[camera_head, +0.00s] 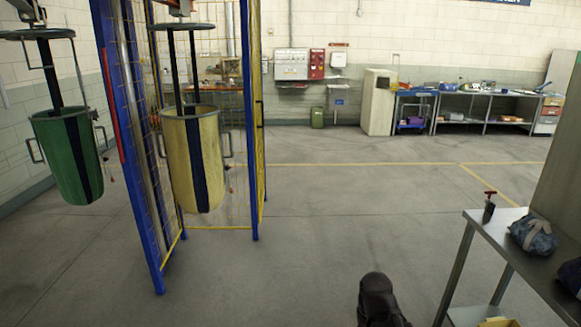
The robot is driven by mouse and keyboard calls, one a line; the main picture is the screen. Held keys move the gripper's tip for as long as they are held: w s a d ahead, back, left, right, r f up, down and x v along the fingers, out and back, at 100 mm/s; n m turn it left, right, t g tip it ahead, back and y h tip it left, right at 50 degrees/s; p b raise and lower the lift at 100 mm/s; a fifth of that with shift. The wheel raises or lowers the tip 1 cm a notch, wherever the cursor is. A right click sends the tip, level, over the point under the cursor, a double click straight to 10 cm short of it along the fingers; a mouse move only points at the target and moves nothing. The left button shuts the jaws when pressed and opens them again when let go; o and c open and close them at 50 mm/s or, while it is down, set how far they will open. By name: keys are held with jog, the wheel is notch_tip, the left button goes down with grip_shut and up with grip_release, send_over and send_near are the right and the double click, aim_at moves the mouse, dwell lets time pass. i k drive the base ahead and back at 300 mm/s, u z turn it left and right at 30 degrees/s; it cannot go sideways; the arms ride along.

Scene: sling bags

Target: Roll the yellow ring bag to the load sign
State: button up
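The yellow ring bag (175,155) hangs at left of centre in the head view, clear of the floor. It is a tall bucket shape with a dark vertical stripe and side handles, under a dark round ring (181,27) with dark straps. A green bag (58,160) of the same form hangs to its left. A dark rounded part, which looks like my arm, shows at the bottom, well right of and nearer than the bags. My gripper's fingers do not show. A blue sign at the top right edge is cut off, and I cannot tell if it is the load sign.
A blue-framed yellow mesh fence (130,150) stands around and beside the yellow bag. A metal table (505,235) at right holds a dark bag (533,235) and a red-topped tool. Workbenches and cabinets line the back wall. The middle floor (320,215) is clear.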

aim_at(192, 133)
jog(key=z, duration=0.2)
jog(key=i, duration=2.35)
jog(key=u, duration=0.65)
jog(key=i, duration=1.2)
jog(key=u, duration=0.35)
